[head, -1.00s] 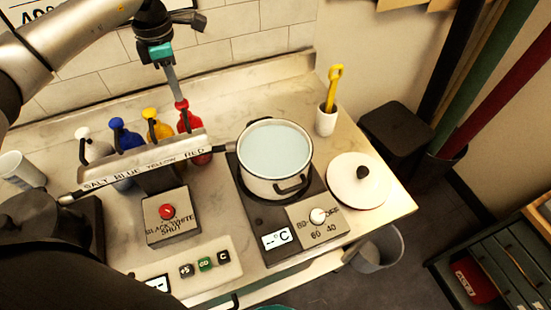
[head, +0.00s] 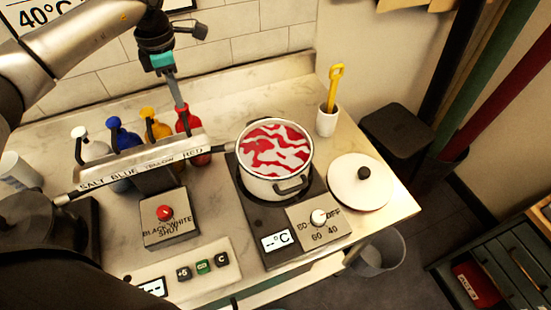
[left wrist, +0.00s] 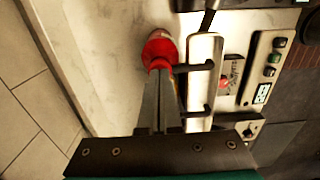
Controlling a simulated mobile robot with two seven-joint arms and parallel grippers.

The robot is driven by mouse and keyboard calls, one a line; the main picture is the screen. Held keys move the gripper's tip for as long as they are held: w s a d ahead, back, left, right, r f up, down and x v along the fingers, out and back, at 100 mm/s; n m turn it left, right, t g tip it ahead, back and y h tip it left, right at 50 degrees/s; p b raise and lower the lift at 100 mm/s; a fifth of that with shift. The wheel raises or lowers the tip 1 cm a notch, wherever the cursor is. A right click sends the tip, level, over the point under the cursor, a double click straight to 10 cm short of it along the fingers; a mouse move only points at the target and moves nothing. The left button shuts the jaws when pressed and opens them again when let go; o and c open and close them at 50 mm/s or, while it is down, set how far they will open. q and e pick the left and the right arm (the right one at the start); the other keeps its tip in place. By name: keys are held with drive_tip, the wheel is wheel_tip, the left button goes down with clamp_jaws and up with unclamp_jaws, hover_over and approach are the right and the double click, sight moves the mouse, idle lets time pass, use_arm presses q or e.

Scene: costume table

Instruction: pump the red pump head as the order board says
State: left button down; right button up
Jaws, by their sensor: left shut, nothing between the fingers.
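The red pump bottle (head: 196,152) stands at the right end of the row, behind the rail lettered SALT, BLUE, YELLOW, RED. My left gripper (head: 183,106) is shut and empty, pointing down with its tips at the red pump head (head: 182,119). In the left wrist view, the fingers (left wrist: 158,72) reach the red pump head (left wrist: 158,50) and appear to touch it. The white pot (head: 272,180) on the hot plate holds liquid (head: 276,150) with red and pale swirls. The order board (head: 38,14) is cut off at the top left; only "40°C" reads. My right gripper is out of view.
White, blue (head: 124,138) and yellow (head: 155,128) pump bottles stand left of the red one. A button box (head: 170,230) is in front. A lid (head: 358,186) and a white cup with a yellow tool (head: 327,122) are right of the pot.

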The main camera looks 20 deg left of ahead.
use_arm(q)
drive_tip(key=shift+r+p, duration=1.05)
drive_tip(key=shift+r, duration=0.3)
drive_tip(key=shift+r, duration=0.1)
wheel_tip(320, 180, up, 6)
drive_tip(key=p, duration=0.4)
drive_tip(key=shift+p, duration=0.4)
